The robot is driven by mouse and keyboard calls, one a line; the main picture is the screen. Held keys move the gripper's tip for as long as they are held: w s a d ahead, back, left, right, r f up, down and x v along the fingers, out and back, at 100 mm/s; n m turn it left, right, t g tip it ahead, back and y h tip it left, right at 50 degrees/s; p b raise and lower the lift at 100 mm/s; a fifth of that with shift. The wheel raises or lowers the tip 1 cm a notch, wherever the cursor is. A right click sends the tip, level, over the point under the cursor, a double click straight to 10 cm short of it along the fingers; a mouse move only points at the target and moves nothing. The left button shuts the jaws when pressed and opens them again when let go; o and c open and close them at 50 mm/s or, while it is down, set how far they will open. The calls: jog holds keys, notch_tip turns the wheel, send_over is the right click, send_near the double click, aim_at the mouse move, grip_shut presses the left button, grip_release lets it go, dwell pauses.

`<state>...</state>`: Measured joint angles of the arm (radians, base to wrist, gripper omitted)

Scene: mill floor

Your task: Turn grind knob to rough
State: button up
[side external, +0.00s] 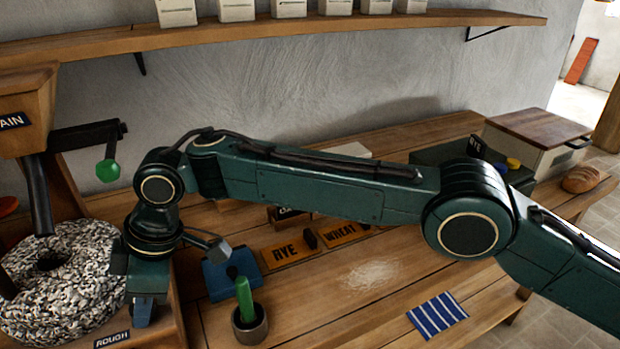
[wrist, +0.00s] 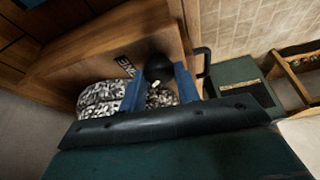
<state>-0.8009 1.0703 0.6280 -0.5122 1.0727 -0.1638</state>
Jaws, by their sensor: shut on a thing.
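The grind knob (wrist: 158,72) is a dark round knob on the wooden front of the mill in the wrist view. My gripper (wrist: 159,90) has its two blue fingers on either side of it and is shut on it. A pale mark shows on the knob, but I cannot tell which setting it points to. A small label (wrist: 124,66) beside it seems to read FINE. In the side view my gripper (side external: 145,308) points down at the mill front and hides the knob. The ROUGH label (side external: 112,340) is below and left of it.
The speckled millstone (side external: 50,295) is close left of my gripper. A crank with a green handle (side external: 108,170) stands above. A pot with a green pestle (side external: 250,325) and a blue object (side external: 222,285) are to the right. A striped cloth (side external: 437,315) lies farther right.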

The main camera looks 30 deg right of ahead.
jog(key=o, duration=1)
jog(key=shift+c, duration=0.2)
jog(key=shift+r, duration=0.1)
jog(key=v, duration=0.7)
jog(key=shift+r, duration=0.15)
jog(key=shift+d, duration=0.1)
